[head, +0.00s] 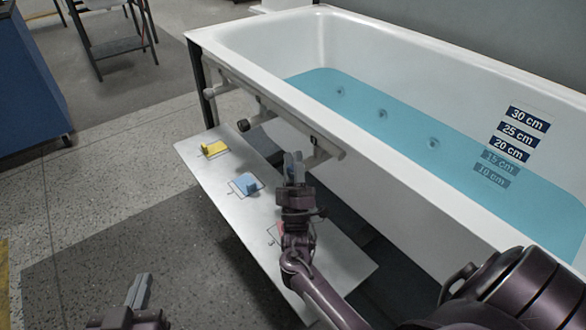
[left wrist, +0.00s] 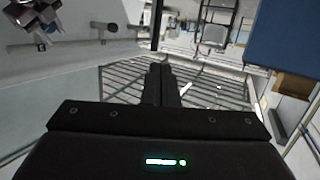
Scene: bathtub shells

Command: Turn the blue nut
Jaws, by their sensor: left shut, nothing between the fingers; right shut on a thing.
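A small blue piece (head: 247,185) stands on the pale board below the tub; I cannot tell whether it is the nut. No blue nut is clear on the white pipework (head: 272,107) under the tub rim. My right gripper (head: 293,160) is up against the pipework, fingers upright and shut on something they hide. It also shows at the upper left of the left wrist view (left wrist: 38,25). My left gripper (head: 138,290) is low at the bottom left, away from the board, shut and empty. Its closed fingers show in the left wrist view (left wrist: 161,85).
A white bathtub (head: 350,125) with blue water and depth labels fills the right. The pale board (head: 218,205) also holds a yellow piece (head: 214,149) and a partly hidden red one. A blue cabinet (head: 28,85) stands far left. The floor left of the board is clear.

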